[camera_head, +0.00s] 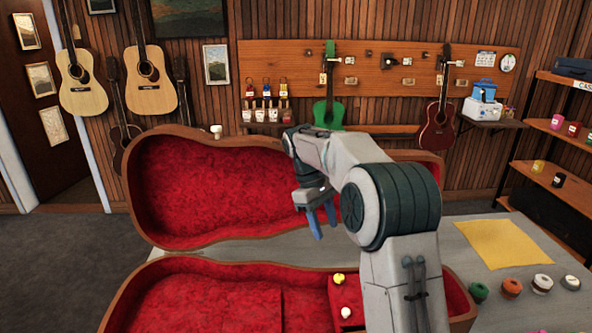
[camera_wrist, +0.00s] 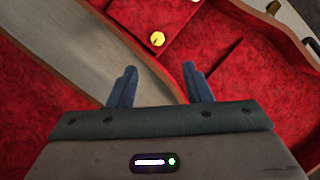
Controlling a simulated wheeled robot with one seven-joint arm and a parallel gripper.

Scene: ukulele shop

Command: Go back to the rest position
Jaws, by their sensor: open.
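My gripper (camera_head: 322,215) hangs over the open instrument case, its blue fingers pointing down. In the wrist view my gripper (camera_wrist: 160,88) has its two fingers apart with nothing between them. The case has a brown shell (camera_head: 133,205) and a red plush lining (camera_head: 215,300); its lid stands open behind. A yellow knob-like piece (camera_head: 339,279) lies in the red compartment at the right of the case, and it also shows in the wrist view (camera_wrist: 157,39). A cream knob-like piece (camera_head: 345,313) lies just in front of it. My arm hides part of the case's right side.
The case lies on a grey table (camera_head: 465,240). A yellow cloth (camera_head: 503,243) and several round containers (camera_head: 478,292) are on the table at right. A green ukulele (camera_head: 328,112) and a dark red one (camera_head: 437,128) hang on the back wall. Shelves (camera_head: 560,135) stand at far right.

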